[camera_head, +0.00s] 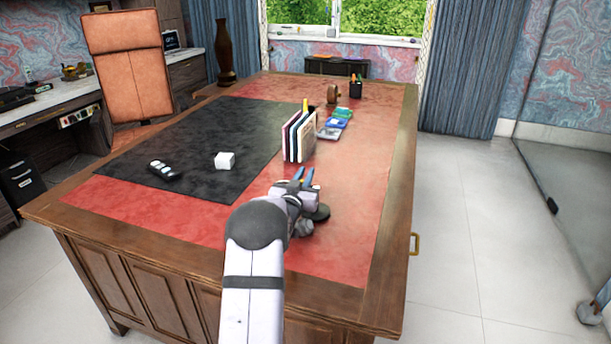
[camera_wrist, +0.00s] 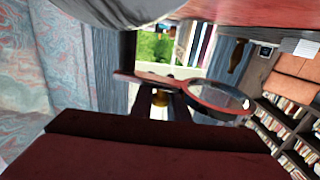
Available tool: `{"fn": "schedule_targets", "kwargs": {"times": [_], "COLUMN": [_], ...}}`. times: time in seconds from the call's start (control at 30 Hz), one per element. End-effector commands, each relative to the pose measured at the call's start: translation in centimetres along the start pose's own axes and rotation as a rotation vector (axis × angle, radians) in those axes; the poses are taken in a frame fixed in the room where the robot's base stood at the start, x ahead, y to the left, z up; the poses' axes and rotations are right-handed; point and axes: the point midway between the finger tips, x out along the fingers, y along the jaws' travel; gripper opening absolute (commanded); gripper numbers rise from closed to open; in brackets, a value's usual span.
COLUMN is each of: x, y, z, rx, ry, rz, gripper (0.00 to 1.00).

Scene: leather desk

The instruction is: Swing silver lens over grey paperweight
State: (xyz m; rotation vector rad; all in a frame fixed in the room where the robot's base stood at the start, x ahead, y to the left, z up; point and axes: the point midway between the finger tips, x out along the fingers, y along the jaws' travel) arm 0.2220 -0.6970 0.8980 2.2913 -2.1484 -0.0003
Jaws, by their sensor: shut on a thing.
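My gripper (camera_head: 304,177) is low over the near right part of the desk, its two bluish fingertips pointing away from the head camera. In the wrist view a magnifier with a shiny round rim, the silver lens (camera_wrist: 222,97), reflects red. Its handle (camera_wrist: 140,79) runs left between my dark fingers, which are shut on it. A grey rounded thing, probably the grey paperweight (camera_wrist: 125,10), fills the top left of the wrist view, close by. In the head view a grey lump (camera_head: 303,229) beside my wrist may be it, partly hidden. The lens is not clearly over it.
A white block (camera_head: 225,161) and a dark device (camera_head: 163,171) lie on the black mat (camera_head: 190,140). Upright books (camera_head: 298,138) stand just beyond my gripper. A pen cup (camera_head: 356,88) is at the back. The red surface right of my gripper is clear.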

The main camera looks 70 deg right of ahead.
Motion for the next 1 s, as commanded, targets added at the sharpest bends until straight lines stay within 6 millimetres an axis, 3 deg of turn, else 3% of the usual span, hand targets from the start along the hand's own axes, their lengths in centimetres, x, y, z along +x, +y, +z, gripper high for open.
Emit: {"fn": "schedule_targets", "kwargs": {"times": [1.0], "x": [-0.45], "y": [0.01], "z": [0.25], "rx": [-0.001], "ry": [0.001], "rz": [-0.105], "gripper": [0.00]}}
